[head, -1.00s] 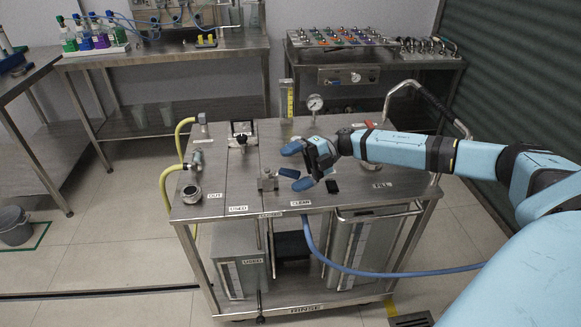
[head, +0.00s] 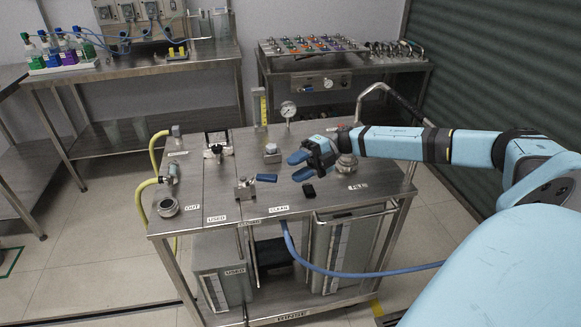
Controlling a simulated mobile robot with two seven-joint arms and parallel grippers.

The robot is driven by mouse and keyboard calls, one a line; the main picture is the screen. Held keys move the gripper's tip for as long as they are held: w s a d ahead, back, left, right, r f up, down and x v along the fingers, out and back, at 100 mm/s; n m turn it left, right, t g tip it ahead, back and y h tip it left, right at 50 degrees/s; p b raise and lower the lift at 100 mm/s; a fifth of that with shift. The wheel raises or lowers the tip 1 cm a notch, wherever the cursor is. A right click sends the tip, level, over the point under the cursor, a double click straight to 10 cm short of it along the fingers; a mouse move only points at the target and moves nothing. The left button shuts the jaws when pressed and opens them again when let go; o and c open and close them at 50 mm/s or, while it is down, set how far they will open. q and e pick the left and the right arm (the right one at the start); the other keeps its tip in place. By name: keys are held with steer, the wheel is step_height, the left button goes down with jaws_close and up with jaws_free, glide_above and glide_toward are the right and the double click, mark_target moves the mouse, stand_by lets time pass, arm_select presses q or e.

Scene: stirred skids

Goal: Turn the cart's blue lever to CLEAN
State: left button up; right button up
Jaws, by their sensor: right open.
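The cart (head: 190,226) stands in the middle of the head view. On its top is a small metal valve block (head: 245,190) with a blue lever (head: 266,178) whose handle points to the right. A CLEAN label (head: 279,209) lies in front and to the right of the valve; a USED label (head: 216,219) lies to the front left. My right gripper (head: 300,166) is over the cart top, right of the lever's tip. Its blue fingers are apart, with nothing between them, and they look clear of the lever. My left gripper is not in view.
A pressure gauge (head: 288,110) and a yellow-scaled sight tube (head: 259,107) stand at the cart's back. Metal fittings and a small black piece (head: 308,190) are near my gripper. A cart handle (head: 385,95) rises at right. A blue hose (head: 350,272) hangs in front.

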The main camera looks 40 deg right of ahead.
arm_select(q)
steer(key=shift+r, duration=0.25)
arm_select(e)
steer(key=s+d, duration=0.4)
steer(key=d, duration=0.2)
steer(key=shift+s+d, duration=0.15)
steer(key=shift+d, duration=0.1)
arm_select(q)
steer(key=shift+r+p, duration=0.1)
steer(key=shift+p, duration=0.25)
